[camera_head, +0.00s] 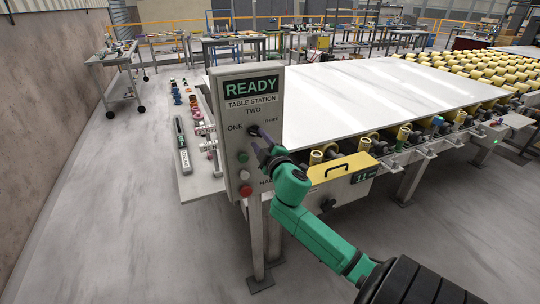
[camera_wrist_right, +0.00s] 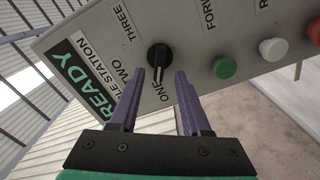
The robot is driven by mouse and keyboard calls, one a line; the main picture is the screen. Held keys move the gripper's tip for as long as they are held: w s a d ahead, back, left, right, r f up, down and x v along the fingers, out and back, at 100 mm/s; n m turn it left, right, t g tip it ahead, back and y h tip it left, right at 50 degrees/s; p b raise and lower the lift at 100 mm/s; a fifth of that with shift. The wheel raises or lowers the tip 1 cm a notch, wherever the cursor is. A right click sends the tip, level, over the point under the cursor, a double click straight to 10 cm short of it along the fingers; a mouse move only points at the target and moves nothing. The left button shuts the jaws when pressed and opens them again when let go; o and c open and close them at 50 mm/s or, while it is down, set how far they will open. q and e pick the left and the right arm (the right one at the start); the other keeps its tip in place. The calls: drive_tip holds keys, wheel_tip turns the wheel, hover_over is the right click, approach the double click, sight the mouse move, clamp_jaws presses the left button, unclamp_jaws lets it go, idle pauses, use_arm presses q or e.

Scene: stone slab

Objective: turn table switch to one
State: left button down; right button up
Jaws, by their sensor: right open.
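The grey control panel (camera_head: 236,125) reads READY, TABLE STATION, and carries the labels ONE, TWO and THREE. Its black rotary switch (camera_wrist_right: 158,54) has a handle that points towards the ONE label (camera_wrist_right: 167,90) in the wrist view. The purple fingers of my right gripper (camera_wrist_right: 159,76) are open, one on each side of the handle's lower end. I cannot tell whether they touch it. In the head view my right gripper (camera_head: 262,141) is at the panel and partly hides the switch (camera_head: 253,130). My left gripper is not in view.
A green button (camera_wrist_right: 224,67), a white button (camera_wrist_right: 272,49) and a red button (camera_wrist_right: 315,34) lie along the panel beside the switch. A white slab (camera_head: 370,95) rests on the roller table behind the panel. The floor at left is clear.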

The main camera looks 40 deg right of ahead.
drive_tip(key=b+v, duration=0.2)
drive_tip(key=v, duration=1)
